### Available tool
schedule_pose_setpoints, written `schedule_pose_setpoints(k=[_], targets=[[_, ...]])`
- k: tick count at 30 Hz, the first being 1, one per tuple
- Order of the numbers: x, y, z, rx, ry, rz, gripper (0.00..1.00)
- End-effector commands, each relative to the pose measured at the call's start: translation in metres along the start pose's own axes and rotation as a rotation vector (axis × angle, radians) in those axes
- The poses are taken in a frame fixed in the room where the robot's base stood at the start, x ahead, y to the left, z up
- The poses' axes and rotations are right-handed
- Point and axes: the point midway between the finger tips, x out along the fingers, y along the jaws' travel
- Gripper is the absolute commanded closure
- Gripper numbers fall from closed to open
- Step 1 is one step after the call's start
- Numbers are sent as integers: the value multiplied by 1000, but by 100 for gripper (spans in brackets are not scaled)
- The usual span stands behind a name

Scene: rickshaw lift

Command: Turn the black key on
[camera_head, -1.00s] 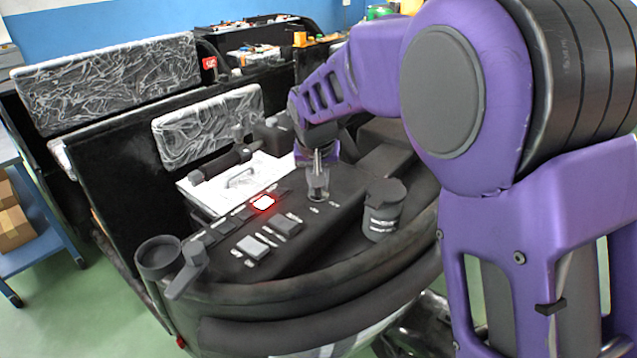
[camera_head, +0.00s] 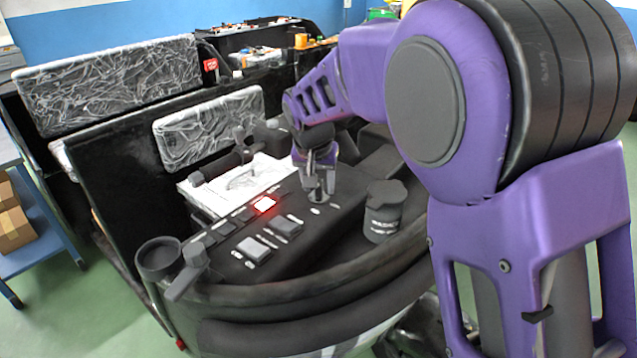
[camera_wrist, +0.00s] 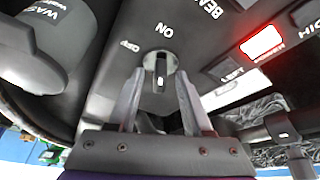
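The black key (camera_wrist: 160,70) sits upright in a round silver lock plate (camera_wrist: 172,62) on the black panel in the wrist view. White ON and OFF labels are printed beyond it; its grip lies roughly along the picture's vertical. My gripper (camera_wrist: 160,76) is open, with one finger on each side of the key and visible gaps between. In the head view my gripper (camera_head: 317,192) points down at the panel and hides most of the key.
A lit red-rimmed button (camera_head: 264,204) and grey switches (camera_head: 254,248) lie left of my gripper. A dark capped cylinder (camera_head: 384,211) stands close on the right. A dark lever (camera_head: 188,270) rises at the panel's near left end.

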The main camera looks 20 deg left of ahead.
Motion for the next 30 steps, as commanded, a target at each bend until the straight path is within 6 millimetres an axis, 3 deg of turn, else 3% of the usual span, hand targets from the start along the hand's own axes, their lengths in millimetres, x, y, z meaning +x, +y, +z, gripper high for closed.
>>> schedule_pose_setpoints(k=[11,14,30], targets=[[-8,0,-1,-1,2,-1,50],[-23,-1,-1,-1,3,-3,50],[-148,0,-1,0,3,-2,50]])
